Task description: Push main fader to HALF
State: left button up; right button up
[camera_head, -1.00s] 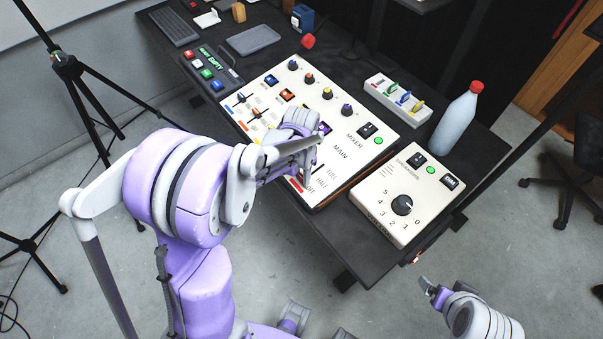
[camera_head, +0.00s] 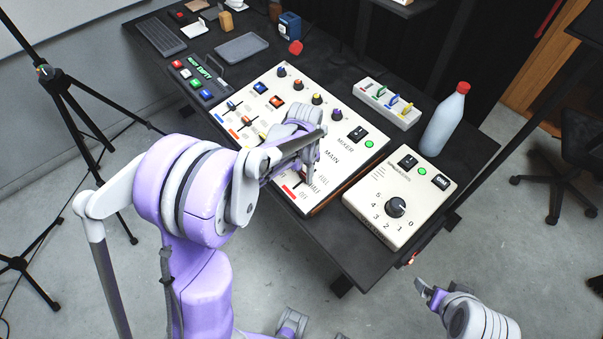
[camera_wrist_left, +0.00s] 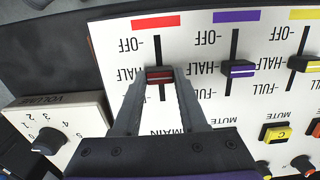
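The main fader's red cap (camera_wrist_left: 160,76) is in its vertical slot in the left wrist view, level with the HALF label. The red strip and OFF label are above it in that view; FULL is hidden by a finger. My left gripper (camera_wrist_left: 160,80) has one finger on each side of the cap, apparently touching both sides. In the head view, my left gripper (camera_head: 306,172) is over the main strip of the white mixer panel (camera_head: 345,160) and hides part of the slot. My right gripper (camera_head: 428,290) is low at right, off the table; its opening is unclear.
A purple fader (camera_wrist_left: 240,69) and a yellow fader (camera_wrist_left: 305,65) are beside the main one. A volume box (camera_head: 400,200) with a black knob adjoins the mixer. A bottle (camera_head: 445,120) and a small switch box (camera_head: 388,103) stand behind on the dark table.

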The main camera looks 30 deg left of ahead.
aim_at(304, 175)
pick_arm(q)
jog(key=o, duration=0.5)
notch_tip(304, 175, up, 11)
jog(key=shift+f+p, duration=0.1)
jog(key=shift+p, duration=0.25)
dwell(0.4)
jog(key=s+d+n+t, duration=0.1)
jog(key=s, duration=0.5)
jog(key=s+d+n+t, duration=0.2)
jog(key=s, duration=0.4)
jog(key=s+d+n+t, duration=0.1)
jog(key=s+d+t, duration=0.1)
jog(key=s, duration=0.5)
jog(key=shift+d+f+n, duration=0.1)
jog(key=shift+d+n, duration=0.1)
jog(key=shift+n, duration=0.1)
